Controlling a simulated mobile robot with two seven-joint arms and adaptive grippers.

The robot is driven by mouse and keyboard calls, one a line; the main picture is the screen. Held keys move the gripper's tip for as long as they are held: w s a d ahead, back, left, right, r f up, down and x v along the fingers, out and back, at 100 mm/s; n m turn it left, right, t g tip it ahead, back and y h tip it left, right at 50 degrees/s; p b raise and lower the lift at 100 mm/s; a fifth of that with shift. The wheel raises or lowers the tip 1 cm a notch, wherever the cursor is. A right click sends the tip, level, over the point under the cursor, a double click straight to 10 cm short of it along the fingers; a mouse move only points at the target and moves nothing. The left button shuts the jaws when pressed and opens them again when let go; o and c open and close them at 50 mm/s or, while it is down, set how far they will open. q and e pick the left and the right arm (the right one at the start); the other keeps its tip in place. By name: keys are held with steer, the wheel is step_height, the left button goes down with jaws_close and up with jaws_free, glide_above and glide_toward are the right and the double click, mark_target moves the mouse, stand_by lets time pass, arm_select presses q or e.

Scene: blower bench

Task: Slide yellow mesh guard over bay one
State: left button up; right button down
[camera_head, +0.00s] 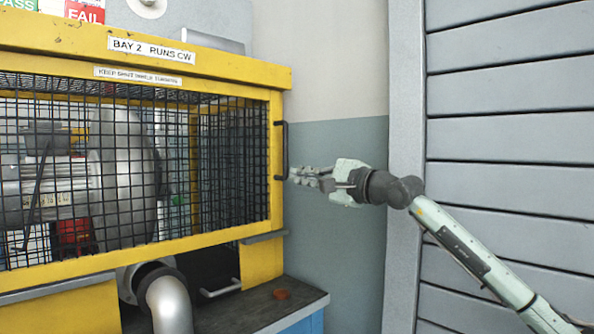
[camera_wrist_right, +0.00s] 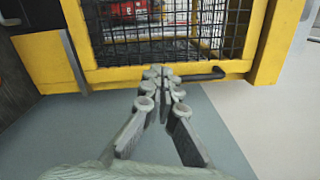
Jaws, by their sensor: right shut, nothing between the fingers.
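The yellow mesh guard (camera_head: 276,105), a yellow frame with black wire mesh, stands in front of the bay labelled "BAY 2 RUNS CW". Behind the mesh is a silver blower (camera_head: 120,185). A black handle (camera_head: 280,150) sits on the guard's right edge. My right gripper (camera_head: 298,174) is just right of the handle, shut and empty, pointing left at it. In the right wrist view the closed fingertips (camera_wrist_right: 164,73) are close to the handle (camera_wrist_right: 205,77); I cannot tell whether they touch. Bay one is not identifiable here. My left gripper is not in view.
A grey pipe (camera_head: 170,300) comes out below the guard, above a dark bench top (camera_head: 255,308). A grey-green wall (camera_head: 335,250) is behind my right gripper. Grey horizontal panels (camera_head: 510,90) fill the right side. Space right of the guard is free apart from my right arm.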

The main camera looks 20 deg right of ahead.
steer(key=d+r+n+h, duration=0.1)
steer(key=d+r+h, duration=0.2)
steer(key=d, duration=0.2)
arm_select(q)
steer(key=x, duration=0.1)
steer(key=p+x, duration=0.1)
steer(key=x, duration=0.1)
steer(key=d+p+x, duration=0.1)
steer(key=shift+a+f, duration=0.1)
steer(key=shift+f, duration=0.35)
arm_select(e)
steer(key=x, duration=0.9)
steer(key=shift+w, duration=0.3)
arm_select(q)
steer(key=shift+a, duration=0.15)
